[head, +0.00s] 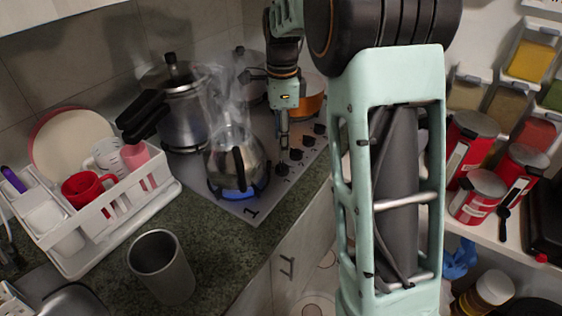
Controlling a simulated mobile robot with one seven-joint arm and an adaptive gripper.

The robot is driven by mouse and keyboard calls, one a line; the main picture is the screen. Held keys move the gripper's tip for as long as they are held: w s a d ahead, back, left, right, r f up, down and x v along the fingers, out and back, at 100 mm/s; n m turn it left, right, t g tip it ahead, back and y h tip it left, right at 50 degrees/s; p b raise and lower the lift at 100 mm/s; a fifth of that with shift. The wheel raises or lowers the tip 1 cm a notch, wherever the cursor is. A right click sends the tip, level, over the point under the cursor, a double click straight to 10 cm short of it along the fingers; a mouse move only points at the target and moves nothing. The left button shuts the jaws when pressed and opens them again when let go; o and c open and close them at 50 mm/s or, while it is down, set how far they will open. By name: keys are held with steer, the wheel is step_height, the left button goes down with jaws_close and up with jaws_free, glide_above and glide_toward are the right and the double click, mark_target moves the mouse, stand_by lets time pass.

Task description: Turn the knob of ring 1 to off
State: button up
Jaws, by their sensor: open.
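A steel kettle (225,160) stands steaming on the front burner of the grey hob, beside the printed number 1 (251,212). A blue flame (236,193) burns under it. A row of dark knobs runs along the hob's right edge. The nearest knob (282,169) is right of the kettle, and another knob (296,154) sits just beyond it. Which knob belongs to ring 1 is too small to read. My gripper (283,142) points down over the hob near these knobs. It is open and holds nothing; contact with a knob cannot be told.
A pressure cooker (180,108) stands behind the kettle, and an orange pot (312,104) is beyond my gripper. A white dish rack (105,220) and a metal cup (160,267) are on the left counter. Spice tins (476,195) stand on the right shelf.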

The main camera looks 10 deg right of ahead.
mark_target(282, 164)
step_height(282, 164, down, 8)
stand_by(0.5)
steer(key=c, duration=1.2)
steer(key=shift+o, duration=0.2)
steer(key=n, duration=0.3)
steer(key=shift+w+n, duration=0.1)
steer(key=shift+n, duration=0.2)
steer(key=shift+n+p, duration=0.3)
steer(key=shift+n, duration=1.3)
